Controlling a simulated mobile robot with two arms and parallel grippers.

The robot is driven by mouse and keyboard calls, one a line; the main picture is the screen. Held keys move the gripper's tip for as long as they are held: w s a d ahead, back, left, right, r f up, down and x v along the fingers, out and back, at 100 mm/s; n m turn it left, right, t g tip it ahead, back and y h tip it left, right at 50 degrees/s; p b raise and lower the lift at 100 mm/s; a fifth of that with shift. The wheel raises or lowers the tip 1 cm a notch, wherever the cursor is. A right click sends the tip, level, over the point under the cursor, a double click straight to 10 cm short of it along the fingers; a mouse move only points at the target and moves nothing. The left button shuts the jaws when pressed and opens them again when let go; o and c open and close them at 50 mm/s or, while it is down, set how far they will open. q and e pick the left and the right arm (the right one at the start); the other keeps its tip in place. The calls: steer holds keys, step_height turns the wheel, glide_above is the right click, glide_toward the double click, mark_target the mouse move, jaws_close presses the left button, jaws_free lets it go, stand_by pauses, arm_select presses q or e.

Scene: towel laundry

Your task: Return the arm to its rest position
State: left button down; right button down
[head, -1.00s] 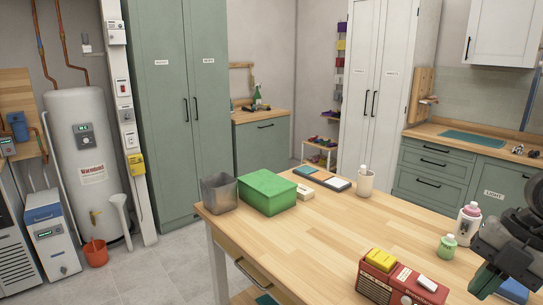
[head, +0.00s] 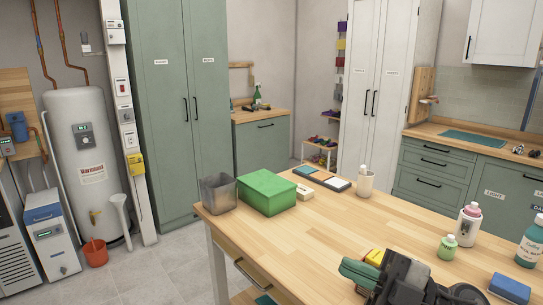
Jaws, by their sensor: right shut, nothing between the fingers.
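My right gripper (head: 362,273) shows at the bottom of the head view, dark with a green part at its left end. It is shut, and I see nothing held in it. My left gripper is not in view.
A yellow block (head: 374,257) peeks out behind my right gripper. To the right are a small green bottle (head: 447,247), a pink-capped white bottle (head: 468,224), a teal bottle (head: 530,245) and a blue block (head: 510,288). A green box (head: 267,192) stands at the table's far left.

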steer(key=w+d+f+m+t+h, duration=0.2)
steer(key=d+f+m+t+h, duration=0.1)
steer(key=m+t+h, duration=0.5)
steer(key=w+d+f+m+t+h, duration=0.15)
steer(key=f+m+t+h, duration=0.35)
steer(key=m, duration=0.5)
steer(key=s+d+f+m+g+h, duration=0.2)
steer(key=f+m+h, duration=0.15)
steer(key=f, duration=0.25)
steer(key=s+d+f+m+g+h, duration=0.2)
steer(key=d+f+m+g+h, duration=0.1)
steer(key=f+h, duration=0.15)
steer(key=s+a+f+g, duration=0.1)
steer(key=s+f+g, duration=1)
steer(key=s+f, duration=0.55)
step_height(320, 180, down, 23)
steer(key=s+g, duration=0.1)
steer(key=s, duration=0.1)
steer(key=s+d+f+g, duration=0.1)
steer(key=s+d+f, duration=0.1)
steer(key=s+f, duration=1.4)
steer(key=shift+s+d+f, duration=0.2)
steer(key=shift+s+d, duration=0.15)
steer(key=shift+d, duration=0.05)
